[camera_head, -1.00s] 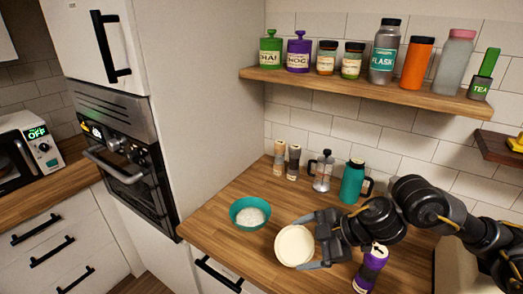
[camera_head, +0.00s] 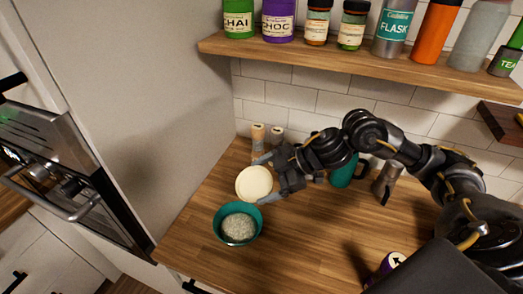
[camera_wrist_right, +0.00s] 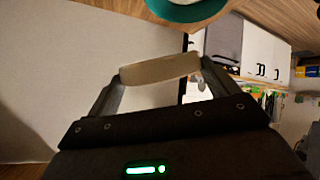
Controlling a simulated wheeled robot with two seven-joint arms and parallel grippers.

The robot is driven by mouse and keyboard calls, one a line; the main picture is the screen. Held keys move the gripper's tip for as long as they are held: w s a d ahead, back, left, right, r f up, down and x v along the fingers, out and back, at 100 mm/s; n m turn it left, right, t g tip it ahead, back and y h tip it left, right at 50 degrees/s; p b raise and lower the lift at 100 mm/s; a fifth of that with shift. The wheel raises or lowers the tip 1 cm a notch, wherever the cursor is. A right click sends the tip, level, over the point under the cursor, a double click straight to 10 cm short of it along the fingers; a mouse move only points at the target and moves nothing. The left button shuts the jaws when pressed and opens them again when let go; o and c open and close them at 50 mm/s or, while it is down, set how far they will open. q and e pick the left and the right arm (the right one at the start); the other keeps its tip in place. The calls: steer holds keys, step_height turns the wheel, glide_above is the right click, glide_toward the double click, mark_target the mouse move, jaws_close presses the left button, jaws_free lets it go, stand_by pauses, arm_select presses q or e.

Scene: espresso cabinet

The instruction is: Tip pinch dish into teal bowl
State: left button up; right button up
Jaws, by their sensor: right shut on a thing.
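The cream pinch dish (camera_head: 252,184) is held between the fingers of my right gripper (camera_head: 262,180), which is shut on it. Its round pale face shows in the head view, just beyond the teal bowl. The teal bowl (camera_head: 217,228) stands on the wooden counter with white grainy content inside. The dish overlaps the bowl's far side in the picture; its height above the counter is hard to tell. In the right wrist view the dish (camera_wrist_right: 160,69) spans both fingers edge-on, and the bowl (camera_wrist_right: 187,12) shows at the top. My left gripper is out of view.
Two small shakers (camera_head: 258,134) stand by the wall behind the dish. A teal jug (camera_head: 343,174) and a grey-brown vessel (camera_head: 386,180) stand right of my gripper. A purple item (camera_head: 388,264) is near the front. A loaded shelf (camera_head: 380,62) hangs above. The counter's middle is clear.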

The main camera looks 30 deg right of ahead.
steer(key=shift+m+y, duration=0.4)
steer(key=shift+m, duration=0.1)
steer(key=r, duration=0.1)
steer(key=w+r+p, duration=0.1)
steer(key=w+d+r+p, duration=0.1)
steer(key=shift+r, duration=0.4)
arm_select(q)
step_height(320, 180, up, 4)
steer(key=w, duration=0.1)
arm_select(e)
steer(key=shift+w+r, duration=0.15)
steer(key=shift+f+b, duration=0.55)
steer(key=shift+b, duration=0.1)
steer(key=f+b, duration=0.1)
steer(key=f+m+y+b, duration=0.1)
steer(key=b, duration=0.1)
steer(key=shift+d+y, duration=0.2)
steer(key=shift+y, duration=0.1)
arm_select(q)
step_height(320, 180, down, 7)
steer(key=b, duration=0.2)
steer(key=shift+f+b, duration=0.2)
steer(key=shift+b, duration=0.2)
arm_select(e)
steer(key=shift+f+m+y, duration=0.3)
steer(key=shift+f+y, duration=0.15)
steer(key=shift+y, duration=0.05)
